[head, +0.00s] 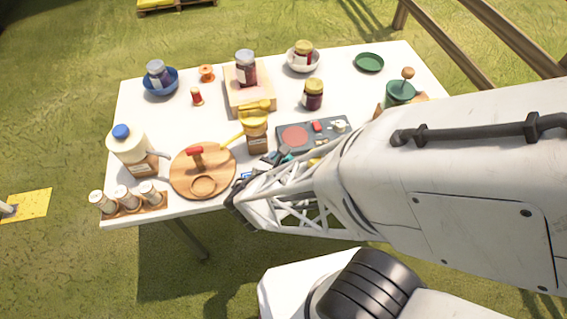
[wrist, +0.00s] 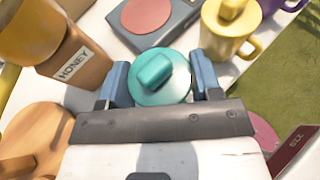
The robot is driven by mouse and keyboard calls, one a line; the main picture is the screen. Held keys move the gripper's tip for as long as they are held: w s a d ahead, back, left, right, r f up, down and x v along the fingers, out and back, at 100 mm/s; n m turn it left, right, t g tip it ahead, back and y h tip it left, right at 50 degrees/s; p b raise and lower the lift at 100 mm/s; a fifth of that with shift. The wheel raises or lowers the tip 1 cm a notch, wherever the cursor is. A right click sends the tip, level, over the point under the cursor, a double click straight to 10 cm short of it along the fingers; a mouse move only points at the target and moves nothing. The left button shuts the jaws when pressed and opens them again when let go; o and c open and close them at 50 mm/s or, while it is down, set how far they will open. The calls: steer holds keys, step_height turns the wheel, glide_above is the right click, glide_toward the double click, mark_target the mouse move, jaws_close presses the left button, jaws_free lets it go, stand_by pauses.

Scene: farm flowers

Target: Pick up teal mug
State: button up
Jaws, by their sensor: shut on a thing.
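The teal mug (wrist: 160,85) shows in the wrist view, with a teal top and knob facing the camera. My gripper (wrist: 160,75) has one blue finger on each side of it and is shut on it. The mug's lower part and handle are hidden. In the head view my gripper (head: 268,165) is at the front of the white table, mostly hidden by my arm, with only a bit of teal showing there.
A honey jar (wrist: 75,65) stands close on the left, a yellow mug (wrist: 228,38) on the right. A grey device with a red disc (head: 295,136) lies behind. A round wooden board (head: 180,178) is to the left. Several jars and bowls stand farther back on the table (head: 210,122).

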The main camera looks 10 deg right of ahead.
steer(key=shift+r, duration=1.4)
steer(key=s+d+r, duration=0.1)
steer(key=s+d, duration=0.2)
steer(key=s, duration=1.2)
steer(key=shift+s+r, duration=0.25)
steer(key=shift+s, duration=0.05)
